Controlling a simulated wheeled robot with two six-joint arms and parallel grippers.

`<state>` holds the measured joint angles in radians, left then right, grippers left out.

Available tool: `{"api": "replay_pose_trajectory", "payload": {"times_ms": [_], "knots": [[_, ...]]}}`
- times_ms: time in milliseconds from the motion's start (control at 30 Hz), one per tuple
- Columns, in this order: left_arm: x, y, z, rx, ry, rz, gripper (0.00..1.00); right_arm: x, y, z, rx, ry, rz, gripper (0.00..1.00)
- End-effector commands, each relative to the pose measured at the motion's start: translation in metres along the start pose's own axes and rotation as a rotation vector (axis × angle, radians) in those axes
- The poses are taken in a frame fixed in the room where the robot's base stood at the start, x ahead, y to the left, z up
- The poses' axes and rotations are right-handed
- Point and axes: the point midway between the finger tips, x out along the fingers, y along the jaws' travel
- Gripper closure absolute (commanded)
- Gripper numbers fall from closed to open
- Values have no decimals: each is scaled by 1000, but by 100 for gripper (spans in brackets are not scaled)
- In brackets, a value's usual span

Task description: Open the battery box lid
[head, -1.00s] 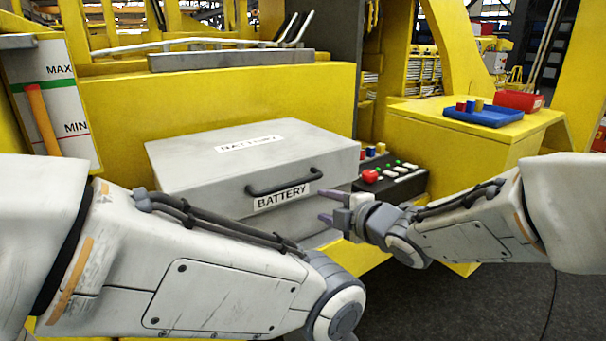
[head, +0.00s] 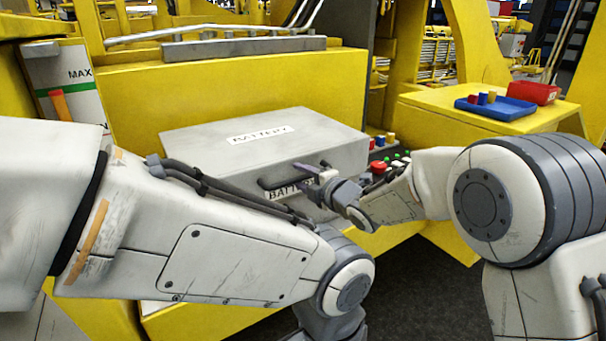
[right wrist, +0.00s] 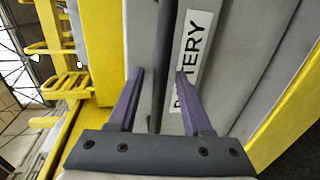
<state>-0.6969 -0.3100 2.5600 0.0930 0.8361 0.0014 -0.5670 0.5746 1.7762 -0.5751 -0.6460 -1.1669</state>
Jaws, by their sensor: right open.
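The grey battery box (head: 225,155) sits in front of the yellow machine body with its lid (head: 310,125) closed. The dark bar handle (head: 268,183) is on the front face. My right gripper (head: 312,172) is open at the handle's right part. In the right wrist view the handle (right wrist: 162,50) runs between the two purple fingers (right wrist: 160,75), with the front label beside it. I cannot tell whether they touch it. My left gripper is out of view.
A control panel with coloured knobs and buttons (head: 379,167) is close to the right of the box. A blue tray (head: 495,110) and a red bin (head: 534,93) stand on the yellow ledge at right. A level gauge (head: 80,75) is at left.

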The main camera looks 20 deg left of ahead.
Motion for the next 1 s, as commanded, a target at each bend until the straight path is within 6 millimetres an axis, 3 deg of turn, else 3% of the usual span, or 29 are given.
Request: {"api": "replay_pose_trajectory", "payload": {"times_ms": [233, 267, 367, 400, 1000], "knots": [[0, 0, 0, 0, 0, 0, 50, 1, 0, 0, 0, 0, 1, 50], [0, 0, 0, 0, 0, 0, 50, 1, 0, 0, 0, 0, 1, 54], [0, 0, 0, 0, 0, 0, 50, 1, 0, 0, 0, 0, 1, 92], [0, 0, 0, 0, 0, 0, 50, 1, 0, 0, 0, 0, 1, 100], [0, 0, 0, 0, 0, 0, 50, 1, 0, 0, 1, 1, -1, 100]]}}
